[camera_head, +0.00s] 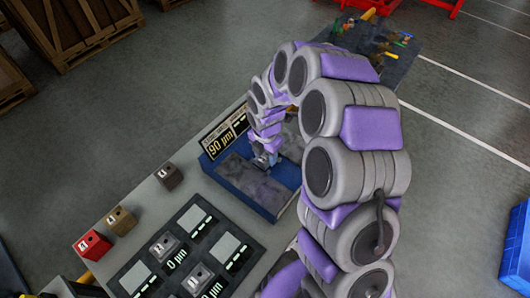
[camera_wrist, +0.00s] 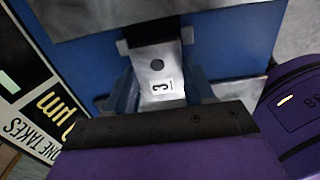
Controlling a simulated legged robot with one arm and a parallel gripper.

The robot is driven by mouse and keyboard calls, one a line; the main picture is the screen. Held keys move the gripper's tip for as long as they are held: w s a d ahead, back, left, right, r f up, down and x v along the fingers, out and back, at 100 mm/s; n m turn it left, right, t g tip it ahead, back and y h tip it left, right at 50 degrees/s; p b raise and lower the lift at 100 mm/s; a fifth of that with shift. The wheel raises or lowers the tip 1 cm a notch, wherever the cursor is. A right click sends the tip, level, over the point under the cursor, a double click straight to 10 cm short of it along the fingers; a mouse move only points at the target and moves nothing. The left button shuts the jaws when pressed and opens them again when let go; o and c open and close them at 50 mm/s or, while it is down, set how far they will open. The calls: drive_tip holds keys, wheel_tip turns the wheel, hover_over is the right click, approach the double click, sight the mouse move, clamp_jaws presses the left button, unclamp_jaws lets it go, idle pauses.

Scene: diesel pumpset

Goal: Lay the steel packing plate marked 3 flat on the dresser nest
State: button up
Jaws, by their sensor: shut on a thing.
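The steel packing plate marked 3 (camera_wrist: 160,75) is a small bright metal piece with a round hole. My gripper (camera_wrist: 161,97) is shut on it, with a finger on each side. In the head view my gripper (camera_head: 264,161) is over a blue block with a grey top (camera_head: 245,181), which appears to be the dresser nest. The blue block also shows behind the plate in the wrist view (camera_wrist: 235,45). Whether the plate touches the grey surface cannot be told. My arm hides the right part of the block.
A sign reading 90 µm (camera_head: 222,137) stands behind the block. A black board (camera_head: 150,268) with grey squares and metal pieces lies in front. Red (camera_head: 92,245), tan (camera_head: 121,220) and dark (camera_head: 169,176) blocks line the bench's left edge. Small items crowd the far end.

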drive_tip(key=shift+f, duration=0.3)
drive_tip(key=o, duration=1.5)
wheel_tip(320, 180, up, 17)
drive_tip(key=shift+a+r+p, duration=0.1)
drive_tip(key=shift+p, duration=1.05)
wheel_tip(320, 180, up, 6)
drive_tip(key=p, duration=0.5)
